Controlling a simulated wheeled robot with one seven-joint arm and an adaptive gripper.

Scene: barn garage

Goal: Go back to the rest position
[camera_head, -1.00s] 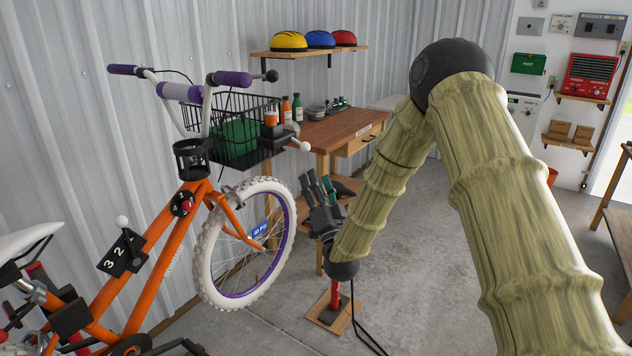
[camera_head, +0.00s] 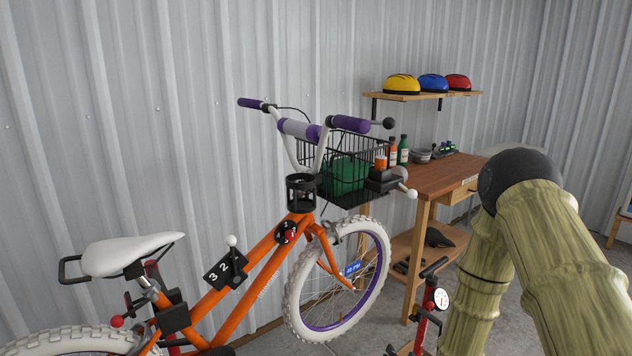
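My arm, in a pale green ribbed sleeve with a dark round elbow, fills the lower right of the head view. Its forearm runs down past the bottom edge, so my gripper is out of the picture. The orange bicycle (camera_head: 262,272) stands at the left and centre, with a white saddle, purple grips and a black wire basket (camera_head: 382,155) at the front. My elbow is to the right of the bicycle's front wheel (camera_head: 297,300) and in front of the workbench.
A wooden workbench (camera_head: 447,174) with bottles on top stands behind the front wheel. A red floor pump (camera_head: 424,318) with a gauge stands between wheel and forearm. A shelf (camera_head: 425,97) with three helmets hangs on the corrugated wall (camera_head: 190,110). Some bare floor shows at the right.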

